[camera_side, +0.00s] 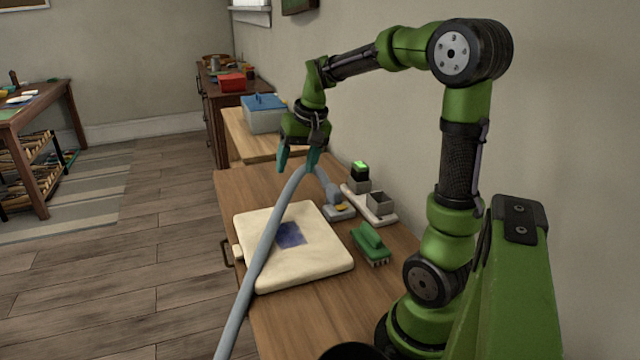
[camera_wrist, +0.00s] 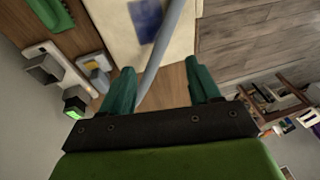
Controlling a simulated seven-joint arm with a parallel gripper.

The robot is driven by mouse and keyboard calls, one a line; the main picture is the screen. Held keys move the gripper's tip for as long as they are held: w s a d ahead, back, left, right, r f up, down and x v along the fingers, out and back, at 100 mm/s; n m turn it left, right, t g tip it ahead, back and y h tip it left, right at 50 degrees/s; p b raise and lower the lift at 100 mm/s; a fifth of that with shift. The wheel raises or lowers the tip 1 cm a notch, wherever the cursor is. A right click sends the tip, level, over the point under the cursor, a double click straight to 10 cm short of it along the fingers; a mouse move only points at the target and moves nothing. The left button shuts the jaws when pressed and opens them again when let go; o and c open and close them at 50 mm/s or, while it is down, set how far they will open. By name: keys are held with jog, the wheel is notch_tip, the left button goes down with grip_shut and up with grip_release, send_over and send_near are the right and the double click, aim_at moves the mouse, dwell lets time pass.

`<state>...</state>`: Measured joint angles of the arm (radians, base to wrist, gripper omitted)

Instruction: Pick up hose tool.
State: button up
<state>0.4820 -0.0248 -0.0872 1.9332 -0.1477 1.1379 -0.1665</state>
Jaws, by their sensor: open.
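The hose tool has a long grey hose (camera_side: 265,235) and a grey head with a yellow patch (camera_side: 341,210) resting on the wooden table. The hose runs from the bottom of the side view over a cream pad, up to a bend just below my gripper, then down toward the head. My gripper (camera_side: 298,163) points down with its teal fingers apart. In the wrist view the hose (camera_wrist: 160,50) passes through the gap between the fingertips of my gripper (camera_wrist: 160,76). The head (camera_wrist: 95,72) lies left of the fingers. I cannot tell whether a finger touches the hose.
The cream pad (camera_side: 320,262) with a blue patch covers the table's left part. A green brush (camera_side: 370,243) and a pale tray (camera_side: 378,212) with a grey cup lie to the right. A green-lit block (camera_side: 360,172) stands behind. The wall is close on the right.

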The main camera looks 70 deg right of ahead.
jog(key=s+d+f+m+g, duration=0.1)
jog(key=d+f, duration=0.1)
jog(key=d, duration=0.8)
jog(key=s+d+f+g, duration=0.1)
jog(key=d+f+g, duration=0.1)
jog(key=d, duration=0.8)
jog(key=n, duration=0.1)
send_over(337, 190)
notch_tip(337, 190, down, 9)
jog(key=shift+d+f, duration=0.1)
jog(key=shift+a+f, duration=0.2)
jog(key=shift+f, duration=2.65)
grip_shut()
notch_tip(337, 190, up, 10)
jog(key=shift+r, duration=0.1)
jog(key=c, duration=0.6)
grip_release()
jog(key=c, duration=0.3)
jog(key=w+a+n, duration=0.3)
jog(key=w+a, duration=0.1)
jog(key=a, duration=0.1)
jog(key=w+a+r+n, duration=0.1)
jog(key=w+a+n, duration=0.2)
jog(key=a, duration=0.2)
jog(key=w+a+n, duration=0.3)
jog(key=w+a, duration=0.1)
jog(key=a, duration=0.2)
jog(key=shift+w+r, duration=0.2)
jog(key=shift+w, duration=0.1)
jog(key=shift+c, duration=0.2)
